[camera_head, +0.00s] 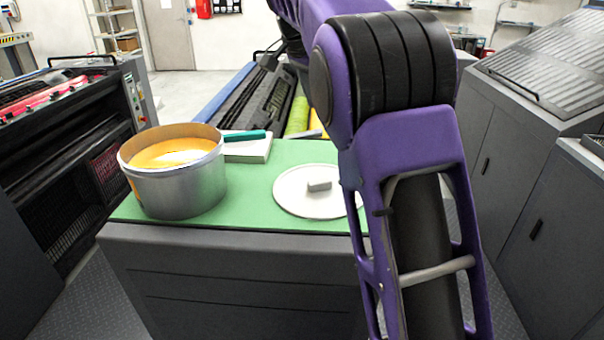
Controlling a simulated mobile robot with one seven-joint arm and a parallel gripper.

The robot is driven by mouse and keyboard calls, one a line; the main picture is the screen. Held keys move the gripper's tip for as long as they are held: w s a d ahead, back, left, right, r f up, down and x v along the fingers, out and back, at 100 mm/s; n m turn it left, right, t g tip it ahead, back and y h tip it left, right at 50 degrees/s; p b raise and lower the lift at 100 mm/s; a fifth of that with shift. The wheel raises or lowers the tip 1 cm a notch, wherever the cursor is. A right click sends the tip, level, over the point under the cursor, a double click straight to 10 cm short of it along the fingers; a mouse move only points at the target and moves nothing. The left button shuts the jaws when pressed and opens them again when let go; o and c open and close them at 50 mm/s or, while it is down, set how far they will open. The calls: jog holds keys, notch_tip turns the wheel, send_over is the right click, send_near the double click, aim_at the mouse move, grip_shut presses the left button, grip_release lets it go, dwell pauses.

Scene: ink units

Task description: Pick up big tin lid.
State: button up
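The big tin lid (292,200) is a round, pale grey-white disc with a small block handle (319,185) on top. It lies flat on the green top of a dark grey cabinet, right of the middle of that surface. My purple and black arm covers its right edge. My gripper is not in view, so I cannot see where it is relative to the lid or whether it holds anything.
A large open metal tin (178,190) of orange-yellow ink stands on the left of the green top (240,221). Behind it lies a pale block (248,152) with a teal-handled tool (244,135). Printing machines (65,150) and grey cabinets (545,150) flank the cabinet.

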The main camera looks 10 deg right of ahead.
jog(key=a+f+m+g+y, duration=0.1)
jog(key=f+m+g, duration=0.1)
jog(key=b, duration=0.3)
send_over(319, 181)
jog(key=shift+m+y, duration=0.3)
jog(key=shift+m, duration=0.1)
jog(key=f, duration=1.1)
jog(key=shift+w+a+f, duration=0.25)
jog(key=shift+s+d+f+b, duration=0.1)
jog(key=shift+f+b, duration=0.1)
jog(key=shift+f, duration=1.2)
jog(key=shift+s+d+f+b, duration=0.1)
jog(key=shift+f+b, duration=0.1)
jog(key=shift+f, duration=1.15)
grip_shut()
